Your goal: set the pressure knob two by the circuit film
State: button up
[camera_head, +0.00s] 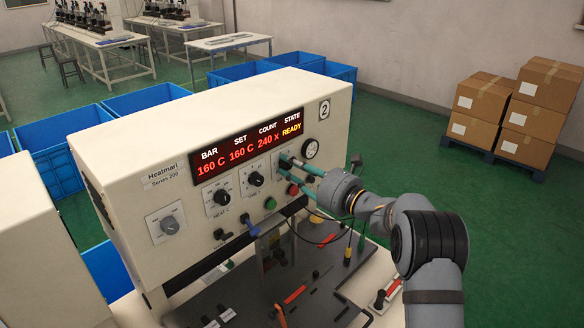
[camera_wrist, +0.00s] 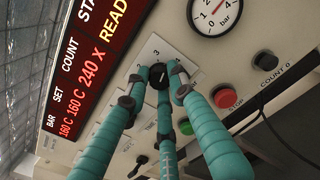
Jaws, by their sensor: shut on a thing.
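The pressure knob, a black knob (camera_wrist: 159,75) on a white plate with the numbers 2 and 3 showing, is on the front panel of the heat-press machine (camera_head: 249,87) marked 2. My gripper (camera_head: 288,163) has teal fingers and is shut on this knob, reaching in from the right. In the wrist view the fingers (camera_wrist: 158,78) close around the knob from several sides. They hide part of its scale, so its exact setting cannot be told. I cannot make out the circuit film.
The display (camera_head: 247,146) reads 160 C, 160 C, 240 x and READY. The pressure gauge (camera_wrist: 216,13) is beside the knob. Green (camera_head: 270,203) and red (camera_head: 293,189) buttons sit below. Other dial knobs (camera_head: 256,179) are to the left. Blue crates (camera_head: 150,97) stand behind.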

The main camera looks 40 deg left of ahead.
jog(key=shift+f, duration=0.2)
grip_shut()
jog(key=shift+f+b, duration=0.15)
jog(key=shift+b, duration=0.35)
jog(key=shift+f+n+b, duration=0.1)
jog(key=shift+n+b, duration=0.2)
jog(key=shift+b, duration=0.15)
jog(key=n+b, duration=0.4)
jog(key=b, duration=0.3)
jog(key=shift+n+b, duration=0.5)
jog(key=shift+b, duration=0.15)
